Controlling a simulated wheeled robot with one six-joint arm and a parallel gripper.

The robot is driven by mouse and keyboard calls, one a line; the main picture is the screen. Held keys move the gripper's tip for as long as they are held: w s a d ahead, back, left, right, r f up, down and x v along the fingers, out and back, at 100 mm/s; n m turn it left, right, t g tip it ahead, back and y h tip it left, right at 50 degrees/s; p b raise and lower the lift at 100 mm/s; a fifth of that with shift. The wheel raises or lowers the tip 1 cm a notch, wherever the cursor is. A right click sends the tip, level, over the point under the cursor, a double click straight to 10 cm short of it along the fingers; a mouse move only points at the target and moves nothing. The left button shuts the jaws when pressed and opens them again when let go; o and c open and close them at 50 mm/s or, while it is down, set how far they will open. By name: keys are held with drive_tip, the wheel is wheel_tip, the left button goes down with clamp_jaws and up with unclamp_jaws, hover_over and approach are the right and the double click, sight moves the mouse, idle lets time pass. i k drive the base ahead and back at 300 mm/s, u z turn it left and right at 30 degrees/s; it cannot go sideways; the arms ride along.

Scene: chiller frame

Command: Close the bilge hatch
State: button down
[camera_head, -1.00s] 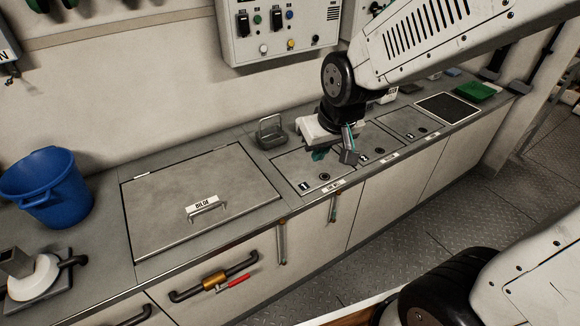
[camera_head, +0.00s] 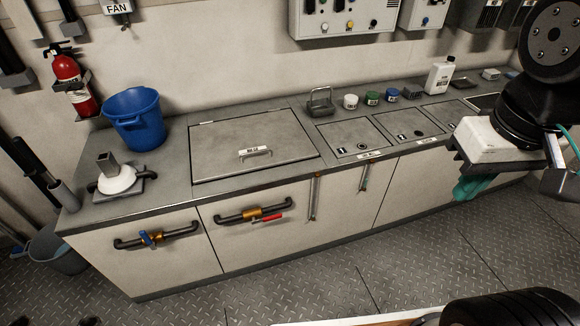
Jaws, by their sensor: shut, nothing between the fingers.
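The bilge hatch (camera_head: 235,141) is a grey metal lid with a white label and a bar handle (camera_head: 256,154). It lies flat in the counter top, level with its frame as far as I can see. My gripper (camera_head: 562,184) is at the right edge of the view, partly cut off, in front of the counter and well away from the hatch. Its fingers are shut with nothing between them. A teal item (camera_head: 468,187) hangs below the white block at my wrist.
A blue bucket (camera_head: 136,128) and a white-based fitting (camera_head: 115,178) stand left of the hatch. Pipes with valve handles (camera_head: 252,214) stick out of the front. The plated floor is mostly clear.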

sight(276, 137)
drive_tip(key=u, duration=0.6)
drive_tip(key=i, duration=1.05)
drive_tip(key=z, duration=0.65)
